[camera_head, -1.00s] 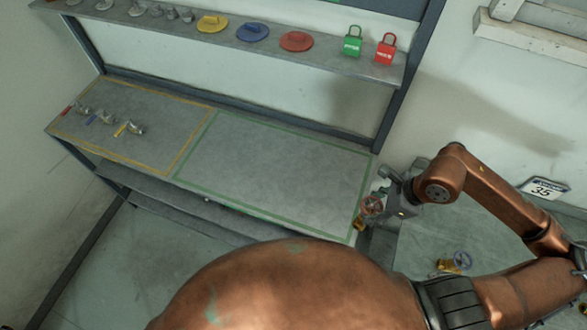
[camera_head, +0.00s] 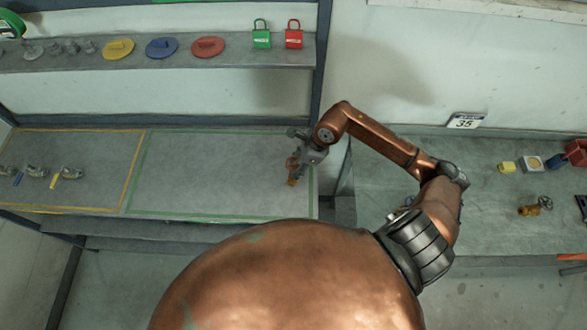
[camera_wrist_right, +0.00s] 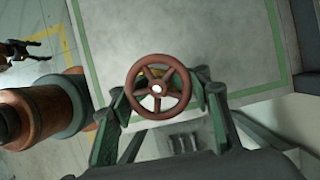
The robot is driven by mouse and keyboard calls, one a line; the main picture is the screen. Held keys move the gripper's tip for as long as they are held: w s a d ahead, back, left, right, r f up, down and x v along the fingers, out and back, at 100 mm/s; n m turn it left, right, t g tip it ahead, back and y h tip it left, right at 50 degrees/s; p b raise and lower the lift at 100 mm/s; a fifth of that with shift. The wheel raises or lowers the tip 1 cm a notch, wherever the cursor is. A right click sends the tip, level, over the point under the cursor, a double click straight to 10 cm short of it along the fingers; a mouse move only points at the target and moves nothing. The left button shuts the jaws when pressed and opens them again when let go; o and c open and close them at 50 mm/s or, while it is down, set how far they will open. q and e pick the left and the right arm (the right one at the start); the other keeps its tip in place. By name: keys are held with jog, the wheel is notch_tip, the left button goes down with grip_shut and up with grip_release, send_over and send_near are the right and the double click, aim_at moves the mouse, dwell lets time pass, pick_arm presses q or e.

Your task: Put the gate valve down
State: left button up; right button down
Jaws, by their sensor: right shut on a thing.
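The gate valve has a red handwheel (camera_head: 292,163) and a brass body (camera_head: 292,181). My right gripper (camera_head: 298,158) is shut on it at the right end of the green-outlined area (camera_head: 215,175) of the bench. In the right wrist view the handwheel (camera_wrist_right: 158,87) faces the camera between the green fingers. The valve's body is mostly hidden behind the wheel there. I cannot tell whether the valve touches the bench. My left gripper (camera_wrist_right: 28,52) shows dark at the upper left of the right wrist view, its fingers apart and empty.
A yellow-outlined area (camera_head: 110,195) at left holds several small valves (camera_head: 70,172). The shelf above carries coloured discs (camera_head: 162,47) and green and red padlocks (camera_head: 262,35). A second bench (camera_head: 470,205) at right holds another brass valve (camera_head: 537,207). The green-outlined area is otherwise clear.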

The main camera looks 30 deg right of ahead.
jog(key=shift+w+a+f, duration=0.1)
jog(key=shift+w+f, duration=0.2)
jog(key=shift+f, duration=0.05)
notch_tip(320, 180, down, 3)
jog(key=shift+r+p, duration=0.1)
jog(key=shift+p, duration=0.8)
jog(key=shift+f, duration=0.35)
jog(key=c, duration=1)
grip_release()
jog(key=shift+c, duration=0.2)
jog(key=shift+r, duration=0.4)
jog(key=b+v, duration=0.3)
jog(key=v, duration=0.8)
jog(key=shift+s+d+r, duration=0.2)
